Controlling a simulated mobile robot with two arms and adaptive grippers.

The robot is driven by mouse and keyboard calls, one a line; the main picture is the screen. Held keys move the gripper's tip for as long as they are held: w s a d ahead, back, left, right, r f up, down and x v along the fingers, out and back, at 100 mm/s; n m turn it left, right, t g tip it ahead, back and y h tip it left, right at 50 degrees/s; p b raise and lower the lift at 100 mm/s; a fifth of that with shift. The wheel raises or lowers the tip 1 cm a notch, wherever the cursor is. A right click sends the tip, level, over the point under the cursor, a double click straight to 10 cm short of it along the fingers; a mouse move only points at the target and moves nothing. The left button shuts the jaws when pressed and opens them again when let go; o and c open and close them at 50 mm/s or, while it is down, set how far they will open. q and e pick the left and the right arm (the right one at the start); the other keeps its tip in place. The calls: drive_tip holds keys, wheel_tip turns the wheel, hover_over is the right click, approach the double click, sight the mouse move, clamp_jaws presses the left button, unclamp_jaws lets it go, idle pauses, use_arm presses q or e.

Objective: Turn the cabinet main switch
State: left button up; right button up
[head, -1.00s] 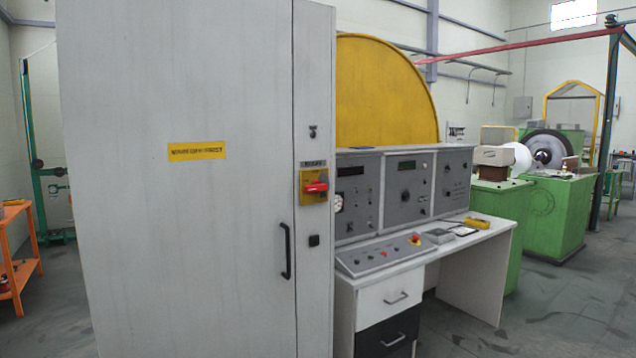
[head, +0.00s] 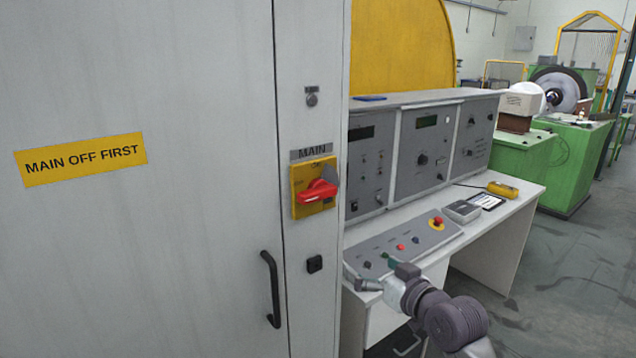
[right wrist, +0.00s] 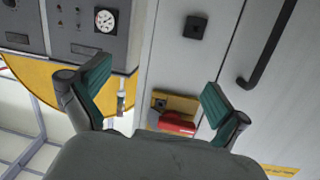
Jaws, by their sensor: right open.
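The main switch (head: 318,192) has a red handle on a yellow plate, on the narrow grey strip of the cabinet (head: 200,250), under a label reading MAIN. The handle lies roughly level, with its thick end to the left. My right gripper (head: 380,272) is below and right of the switch in the head view, apart from it and in front of the console. In the right wrist view my right gripper (right wrist: 155,88) is open and empty; the red handle (right wrist: 177,123) and part of its plate show between and beyond the fingers. My left gripper is out of view.
A black door handle (head: 271,290) stands out left of the switch. A keyhole (head: 312,97) is above the switch and a small black latch (head: 314,264) below. The sloped console (head: 405,245) with buttons is close to my right gripper. A yellow MAIN OFF FIRST sign (head: 82,160) is on the door.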

sight(321, 195)
drive_tip(key=s+a+r+n+y, duration=0.1)
drive_tip(key=s+a+r, duration=0.15)
drive_tip(key=r, duration=0.45)
drive_tip(key=s+a+r+n+y, duration=0.1)
drive_tip(key=s+r+n+y, duration=0.15)
drive_tip(key=r, duration=0.45)
drive_tip(key=shift+m+t+h, duration=0.3)
drive_tip(key=shift+m+h, duration=0.05)
drive_tip(key=shift+m, duration=0.1)
drive_tip(key=p+x, duration=0.5)
drive_tip(key=x, duration=0.7)
drive_tip(key=shift+w+d, duration=0.15)
drive_tip(key=shift+d, duration=0.05)
drive_tip(key=shift+w+a+f, duration=0.2)
drive_tip(key=shift+w+a, duration=0.2)
drive_tip(key=shift+w, duration=0.15)
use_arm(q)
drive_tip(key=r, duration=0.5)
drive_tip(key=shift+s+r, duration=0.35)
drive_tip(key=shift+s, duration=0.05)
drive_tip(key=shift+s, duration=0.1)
use_arm(e)
drive_tip(key=shift+c, duration=0.3)
drive_tip(key=c, duration=0.8)
